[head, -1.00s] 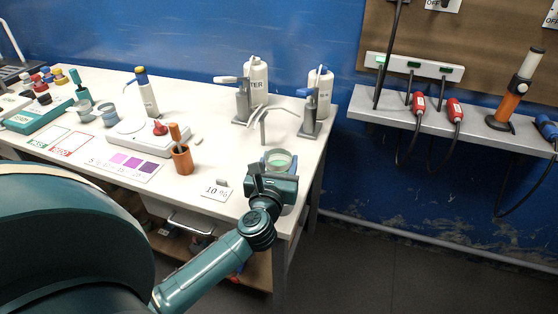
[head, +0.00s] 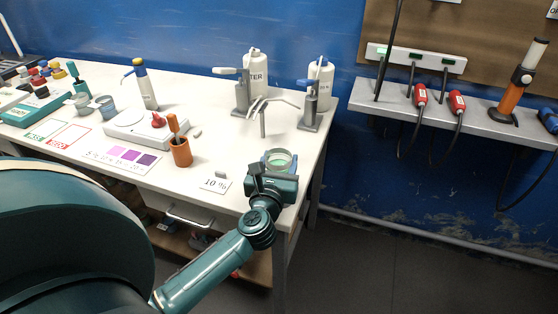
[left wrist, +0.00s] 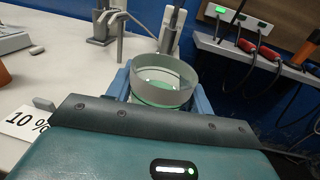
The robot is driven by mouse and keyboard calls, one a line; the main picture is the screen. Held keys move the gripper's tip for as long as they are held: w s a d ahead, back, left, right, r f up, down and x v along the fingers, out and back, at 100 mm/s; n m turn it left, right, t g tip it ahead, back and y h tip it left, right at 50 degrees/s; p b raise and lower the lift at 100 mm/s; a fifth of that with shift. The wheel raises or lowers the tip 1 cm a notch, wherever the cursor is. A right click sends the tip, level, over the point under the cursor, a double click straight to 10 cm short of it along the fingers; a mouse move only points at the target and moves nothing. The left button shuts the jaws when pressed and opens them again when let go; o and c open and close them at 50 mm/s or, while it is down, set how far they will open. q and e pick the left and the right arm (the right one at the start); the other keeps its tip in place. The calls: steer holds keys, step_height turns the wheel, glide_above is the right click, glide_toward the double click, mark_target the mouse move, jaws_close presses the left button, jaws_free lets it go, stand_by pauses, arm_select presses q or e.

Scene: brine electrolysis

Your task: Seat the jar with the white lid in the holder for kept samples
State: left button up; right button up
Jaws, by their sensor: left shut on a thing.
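My left gripper (head: 272,172) is shut on an open-looking clear jar (head: 281,157) with a pale green content, near the right front corner of the table. In the left wrist view the jar (left wrist: 163,80) stands upright between the two blue fingers. I see no white lid on it. I cannot make out a jar with a white lid elsewhere, nor tell which thing is the holder for kept samples. A green-outlined and a red-outlined rectangle (head: 70,136) are marked on the table at the left. My right gripper is not in view.
The white table (head: 218,140) carries a card reading 10 % (head: 214,185), an orange cup (head: 181,153), a white device (head: 140,128), a colour strip (head: 124,157) and two white bottles (head: 320,82) at the back. A forked metal stand (head: 263,122) rises just behind the jar.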

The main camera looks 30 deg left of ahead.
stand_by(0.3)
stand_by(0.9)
arm_select(q)
steer(key=shift+f, duration=0.3)
steer(key=shift+f, duration=0.3)
stand_by(0.8)
stand_by(0.3)
steer(key=shift+f+b, duration=0.55)
